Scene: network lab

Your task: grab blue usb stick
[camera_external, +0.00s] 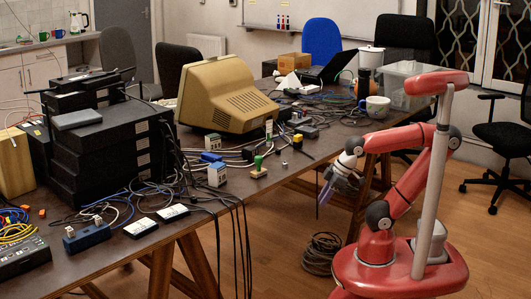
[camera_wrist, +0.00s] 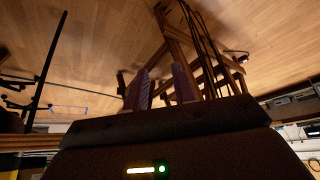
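I cannot make out a blue USB stick for certain in either view. Two blue items lie on the long dark table (camera_external: 330,141): a blue box (camera_external: 87,237) near the front left, and a small blue piece (camera_external: 211,157) among cables in the middle. Both look more like boxes or connectors, but the detail is too small to tell. My gripper (camera_external: 325,190) hangs beside the table's right edge, off the tabletop, fingers pointing down. In the wrist view the two fingers of my gripper (camera_wrist: 160,72) stand apart with nothing visible between them; wood floor shows beyond.
Black stacked equipment (camera_external: 110,150) fills the table's left. A beige monitor (camera_external: 225,95) stands mid-table. Loose cables cover much of the top. A white mug (camera_external: 377,107) and a clear bin (camera_external: 398,80) stand near my arm. A cable coil (camera_external: 322,255) lies on the floor.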

